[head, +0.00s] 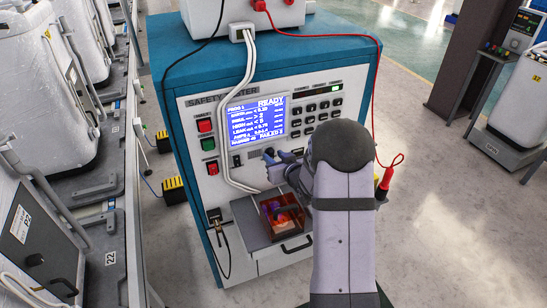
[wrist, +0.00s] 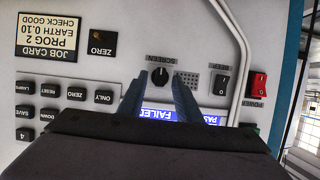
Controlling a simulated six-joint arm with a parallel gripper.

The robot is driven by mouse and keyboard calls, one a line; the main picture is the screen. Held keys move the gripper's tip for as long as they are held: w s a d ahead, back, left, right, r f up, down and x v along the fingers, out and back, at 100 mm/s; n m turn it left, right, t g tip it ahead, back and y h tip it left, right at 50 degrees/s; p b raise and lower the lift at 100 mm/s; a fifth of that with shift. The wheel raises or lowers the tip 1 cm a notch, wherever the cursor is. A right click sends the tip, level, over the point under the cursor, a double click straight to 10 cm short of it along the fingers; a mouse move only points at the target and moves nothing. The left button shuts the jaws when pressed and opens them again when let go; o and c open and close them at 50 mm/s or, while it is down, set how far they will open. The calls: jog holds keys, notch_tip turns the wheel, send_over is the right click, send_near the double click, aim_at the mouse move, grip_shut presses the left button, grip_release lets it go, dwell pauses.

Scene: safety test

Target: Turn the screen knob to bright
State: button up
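The black screen knob (wrist: 160,76) is on the white panel in the wrist view, under an upside-down SCREEN label. A small pale mark shows on its face; its exact setting is too small to tell. My gripper (wrist: 158,84) is open, with one finger on each side of the knob; I cannot tell if either touches it. In the head view my gripper (head: 279,156) is at the panel just below the lit blue display (head: 257,119), which reads READY. The knob is hidden there behind my gripper and arm.
The wrist view shows a red power switch (wrist: 258,84), a black beep switch (wrist: 221,82), a zero button (wrist: 102,43) and a white cable (wrist: 240,60) near the knob. In the head view an orange see-through box (head: 282,216) and a hanging red probe (head: 384,181) are close to my arm.

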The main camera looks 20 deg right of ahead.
jog(key=b+v, duration=0.1)
jog(key=v, duration=0.4)
jog(key=shift+s+r, duration=0.2)
jog(key=shift+s, duration=0.15)
jog(key=s+a+f+g, duration=0.1)
jog(key=s+a+g, duration=0.3)
jog(key=s, duration=0.6)
jog(key=s+a+f+g, duration=0.2)
jog(key=s+a+g, duration=0.3)
jog(key=s, duration=0.5)
jog(key=s+a+f+g, duration=0.2)
jog(key=s+a+g, duration=0.2)
jog(key=s, duration=0.6)
jog(key=shift+s+a+f+g, duration=0.3)
jog(key=shift+s+a, duration=0.1)
jog(key=shift+a, duration=0.1)
jog(key=shift+c, duration=0.3)
